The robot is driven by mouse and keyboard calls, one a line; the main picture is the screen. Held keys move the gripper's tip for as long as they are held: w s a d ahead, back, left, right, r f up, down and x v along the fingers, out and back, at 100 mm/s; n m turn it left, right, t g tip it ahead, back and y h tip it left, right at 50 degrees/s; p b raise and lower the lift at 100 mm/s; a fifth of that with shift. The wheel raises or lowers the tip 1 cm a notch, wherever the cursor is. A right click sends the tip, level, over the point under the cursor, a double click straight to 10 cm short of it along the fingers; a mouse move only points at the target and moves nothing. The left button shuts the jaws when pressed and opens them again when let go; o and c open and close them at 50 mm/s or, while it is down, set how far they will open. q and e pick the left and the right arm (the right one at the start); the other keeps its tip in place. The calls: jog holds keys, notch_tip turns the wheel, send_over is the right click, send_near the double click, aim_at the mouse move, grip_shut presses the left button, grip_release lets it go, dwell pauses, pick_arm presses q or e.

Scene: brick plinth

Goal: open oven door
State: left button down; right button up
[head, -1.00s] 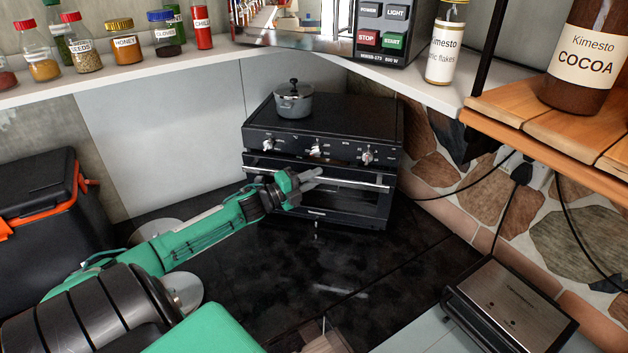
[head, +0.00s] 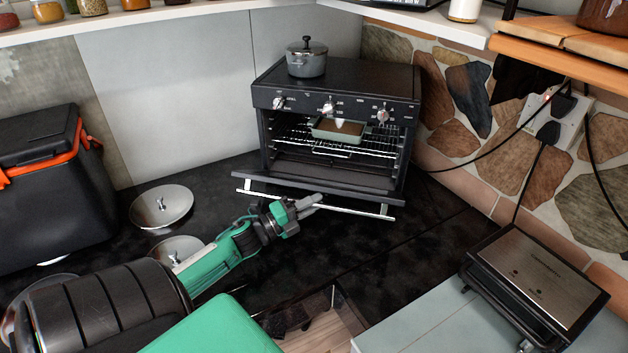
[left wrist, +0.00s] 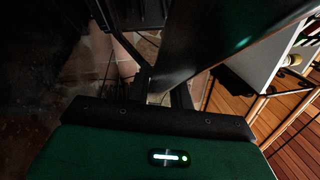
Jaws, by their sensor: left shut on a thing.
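The black oven (head: 335,100) stands on the dark counter. Its door (head: 330,183) is folded down and lies low in front, so the inside shows. The silver door handle (head: 345,210) runs along the door's front edge. My left gripper (head: 310,203) is shut on the handle near its middle, and its fingers hide part of the bar. In the left wrist view the dark door panel (left wrist: 215,35) rises close beyond the fingers. My right gripper is not in view.
Inside the oven a green tray (head: 338,131) rests on a wire rack. A grey pot (head: 307,58) stands on top. A black and orange cooler (head: 50,180) is at left, silver lids (head: 161,206) near it, a metal grill (head: 540,280) at right. Counter in front of the oven is mostly clear.

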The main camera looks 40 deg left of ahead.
pick_arm(q)
jog(key=shift+s+d+f+b, duration=0.15)
jog(key=shift+f+b, duration=0.35)
jog(key=shift+f, duration=0.55)
jog(key=shift+s+d+f+b, duration=0.15)
jog(key=shift+f+b, duration=0.3)
jog(key=shift+f, duration=0.55)
jog(key=shift+a, duration=0.1)
jog(key=c, duration=1.2)
grip_release()
jog(key=shift+c, duration=0.2)
jog(key=shift+r, duration=0.15)
notch_tip(320, 180, up, 20)
jog(key=b, duration=0.1)
